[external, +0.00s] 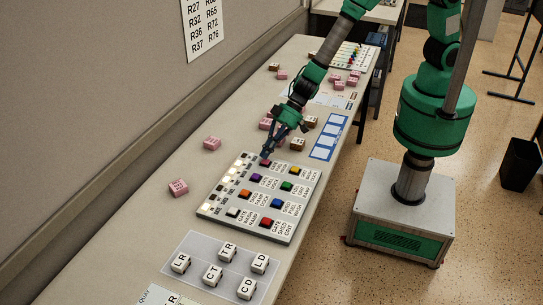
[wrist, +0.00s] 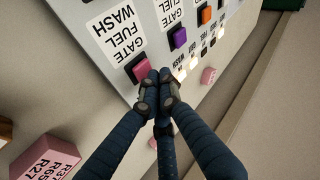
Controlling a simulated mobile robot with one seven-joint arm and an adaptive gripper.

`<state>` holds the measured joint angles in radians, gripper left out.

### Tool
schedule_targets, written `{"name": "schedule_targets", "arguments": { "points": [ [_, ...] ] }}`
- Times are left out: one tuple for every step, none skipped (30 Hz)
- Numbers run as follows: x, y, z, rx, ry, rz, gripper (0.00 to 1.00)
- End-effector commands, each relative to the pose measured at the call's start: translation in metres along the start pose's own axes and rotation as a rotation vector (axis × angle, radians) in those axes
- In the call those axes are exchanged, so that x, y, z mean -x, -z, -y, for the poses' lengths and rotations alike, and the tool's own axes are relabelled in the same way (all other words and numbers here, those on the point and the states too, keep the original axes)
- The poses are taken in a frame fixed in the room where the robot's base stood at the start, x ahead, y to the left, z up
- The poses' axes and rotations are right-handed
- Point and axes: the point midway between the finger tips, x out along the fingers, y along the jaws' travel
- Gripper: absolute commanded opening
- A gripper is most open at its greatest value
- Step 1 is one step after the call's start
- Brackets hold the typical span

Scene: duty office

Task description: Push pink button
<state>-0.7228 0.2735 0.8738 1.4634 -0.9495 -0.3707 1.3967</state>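The pink button (wrist: 138,68) sits on the pale control panel (wrist: 90,30) under a label reading GATE FUEL WASH. In the external view the panel (external: 232,216) lies on the long desk, and the pink button (external: 266,163) is at its far edge, partly behind my fingers. My gripper (wrist: 158,84) has its dark blue fingers drawn together with nothing visible between them. The fingertips are beside the button's lower right corner in the wrist view; I cannot tell whether they touch it. In the external view my gripper (external: 265,155) points down over that far edge.
A purple button (wrist: 179,38) and an orange button (wrist: 205,15) are nearby on the panel. Pink blocks (external: 178,187) lie loose on the desk, one close by in the wrist view (wrist: 47,157). A mat with white lettered cubes (external: 213,274) lies nearer the camera.

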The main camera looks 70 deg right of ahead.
Motion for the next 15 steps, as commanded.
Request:
{"name": "schedule_targets", "arguments": {
  "points": [
    [0.002, 0.001, 0.001, 0.0, 0.0, 0.0, 0.0],
    [0.003, 0.002, 0.002, 0.0, 0.0, 0.0, 0.0],
    [0.004, 0.003, 0.003, 0.0, 0.0, 0.0, 0.0],
    [0.005, 0.004, 0.004, 0.0, 0.0, 0.0, 0.0],
    [0.007, 0.005, 0.005, 0.0, 0.0, 0.0, 0.0],
    [0.009, 0.006, 0.006, 0.0, 0.0, 0.0, 0.0],
    [0.01, 0.007, 0.007, 0.0, 0.0, 0.0, 0.0],
    [0.011, 0.009, 0.009, 0.0, 0.0, 0.0, 0.0],
    [0.013, 0.01, 0.01, 0.0, 0.0, -0.001, 0.0],
    [0.015, 0.011, 0.011, 0.0, 0.001, -0.001, 0.0],
    [0.016, 0.012, 0.012, 0.0, 0.001, -0.001, 0.0],
    [0.018, 0.014, 0.013, 0.0, 0.001, -0.001, 0.0],
    [0.019, 0.015, 0.014, 0.0, 0.001, -0.001, 0.0],
    [0.02, 0.015, 0.015, 0.0, 0.001, -0.001, 0.0],
    [0.022, 0.017, 0.016, 0.0, 0.001, -0.001, 0.0]
  ]
}}
